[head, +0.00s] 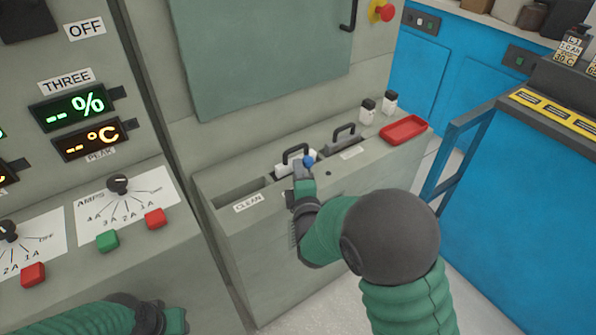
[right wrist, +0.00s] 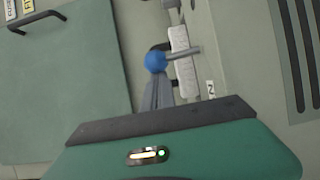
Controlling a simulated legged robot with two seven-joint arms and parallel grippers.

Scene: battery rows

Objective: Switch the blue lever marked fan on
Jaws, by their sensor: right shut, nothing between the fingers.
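The blue ball knob of the lever (head: 308,160) shows just past my right gripper's tip, at the top of the grey cabinet. In the right wrist view, the blue knob (right wrist: 154,61) sits at the end of a short grey rod that runs to the right. My right gripper (head: 301,172) is shut and empty, and its fingers (right wrist: 158,92) point at the knob. I cannot tell whether they touch it. A label (right wrist: 210,89) near the lever is mostly hidden; only a letter like N shows.
The cabinet top holds an open slot (head: 240,192) by a CLEAN label (head: 248,202), black handles (head: 343,132), two small bottles and a red tray (head: 404,130). A dial panel (head: 125,205) stands left. A blue bench (head: 520,190) stands right.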

